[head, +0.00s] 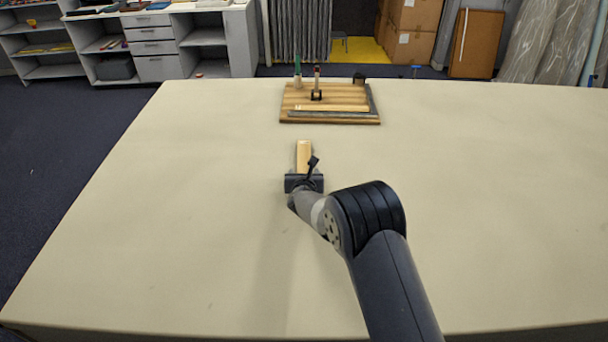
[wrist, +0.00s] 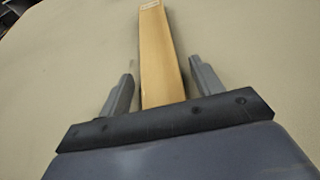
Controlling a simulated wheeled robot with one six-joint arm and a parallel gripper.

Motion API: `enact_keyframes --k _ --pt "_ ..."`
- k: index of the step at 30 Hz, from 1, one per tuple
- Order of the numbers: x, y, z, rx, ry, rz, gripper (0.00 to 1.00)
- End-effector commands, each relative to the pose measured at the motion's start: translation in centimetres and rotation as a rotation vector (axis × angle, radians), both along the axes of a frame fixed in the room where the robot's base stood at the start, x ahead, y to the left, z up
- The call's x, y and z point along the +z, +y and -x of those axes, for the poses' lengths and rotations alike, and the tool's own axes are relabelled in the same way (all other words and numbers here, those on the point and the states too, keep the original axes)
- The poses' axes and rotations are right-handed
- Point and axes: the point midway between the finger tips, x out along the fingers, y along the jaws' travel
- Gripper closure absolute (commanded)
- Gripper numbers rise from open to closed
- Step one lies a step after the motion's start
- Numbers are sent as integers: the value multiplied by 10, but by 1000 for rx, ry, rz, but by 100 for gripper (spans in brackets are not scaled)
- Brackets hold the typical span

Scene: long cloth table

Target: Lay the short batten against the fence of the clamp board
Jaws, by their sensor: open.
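The short batten (head: 304,153), a pale wooden strip, lies on the cloth table in front of the clamp board, pointing away from me. My gripper (head: 304,178) is at its near end. In the wrist view, my gripper (wrist: 163,80) is open, with one finger on each side of the batten (wrist: 162,55) and a gap showing on both sides. The batten's near end is hidden behind the gripper body. The clamp board (head: 290,115) is striped wood at the far side of the table. A grey strip, seemingly the fence (head: 372,100), runs along its right edge and near side.
A pale strip (head: 332,108) lies along the board's near side. A green-handled upright (head: 297,72), a dark clamp (head: 316,92) and a black knob (head: 359,78) stand at the board's middle and back. The cloth table (head: 190,200) is clear on both sides.

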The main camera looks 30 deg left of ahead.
Motion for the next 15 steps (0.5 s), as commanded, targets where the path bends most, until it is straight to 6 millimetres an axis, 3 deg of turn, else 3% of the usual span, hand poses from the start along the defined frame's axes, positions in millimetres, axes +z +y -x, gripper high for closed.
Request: enact_keyframes --k 6,15 --pt "5 0 0 0 0 0 38" --pt "15 -16 31 2 -1 -1 38"
